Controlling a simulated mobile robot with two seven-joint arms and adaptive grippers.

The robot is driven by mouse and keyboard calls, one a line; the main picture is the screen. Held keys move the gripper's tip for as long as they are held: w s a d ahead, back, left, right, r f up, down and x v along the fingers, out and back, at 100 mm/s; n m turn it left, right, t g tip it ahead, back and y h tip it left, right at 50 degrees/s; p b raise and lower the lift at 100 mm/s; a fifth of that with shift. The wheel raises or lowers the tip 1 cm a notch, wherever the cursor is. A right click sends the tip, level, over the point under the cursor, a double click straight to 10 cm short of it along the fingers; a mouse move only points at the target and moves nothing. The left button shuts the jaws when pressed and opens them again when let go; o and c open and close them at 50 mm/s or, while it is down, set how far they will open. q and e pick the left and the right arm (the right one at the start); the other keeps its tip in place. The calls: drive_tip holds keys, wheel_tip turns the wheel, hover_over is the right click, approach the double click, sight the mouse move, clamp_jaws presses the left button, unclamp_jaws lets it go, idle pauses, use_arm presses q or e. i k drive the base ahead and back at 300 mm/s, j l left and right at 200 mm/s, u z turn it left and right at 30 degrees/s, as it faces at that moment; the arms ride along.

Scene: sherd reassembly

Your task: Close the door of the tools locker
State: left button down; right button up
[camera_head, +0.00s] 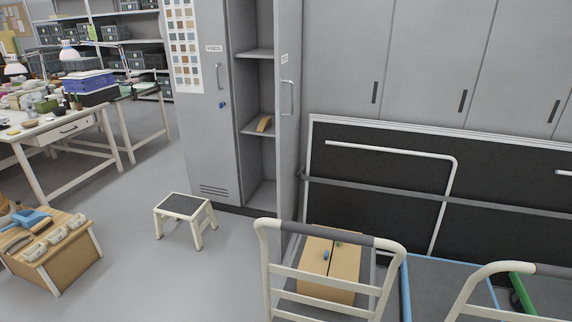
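A tall grey locker (260,30) stands at the middle back. Its left door (212,140) is shut, with a handle, a small label and a blue lock or key. Its right door (290,150) stands open, swung out toward me and seen nearly edge-on, with a light bar handle (287,98) and a small label that I cannot read. Inside are shelves, with a small tan object (263,123) on one. I cannot confirm from the labels which part is the tools locker. Neither of my grippers is in view.
A step stool (185,208) stands before the shut door. A wooden crate (55,265) with tools is at front left. Floor between stool and crate is clear.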

sight(288, 19)
drive_tip(key=k+z, duration=0.35)
drive_tip(key=k+l+z, duration=0.15)
drive_tip(key=z, duration=0.2)
drive_tip(key=j+z, duration=0.15)
drive_tip(key=z, duration=1.25)
drive_tip(key=k+j, duration=0.1)
drive_tip(key=j, duration=0.45)
drive_tip(key=k+j, duration=0.1)
drive_tip(key=j, duration=0.95)
drive_tip(key=k+j, duration=0.15)
drive_tip(key=j, duration=0.4)
drive_tip(key=k+j, duration=0.1)
drive_tip(key=j, duration=0.45)
drive_tip(key=k+j, duration=0.1)
drive_tip(key=j, duration=0.45)
drive_tip(key=k+j, duration=0.1)
drive_tip(key=j, duration=0.45)
drive_tip(key=i+z, duration=0.05)
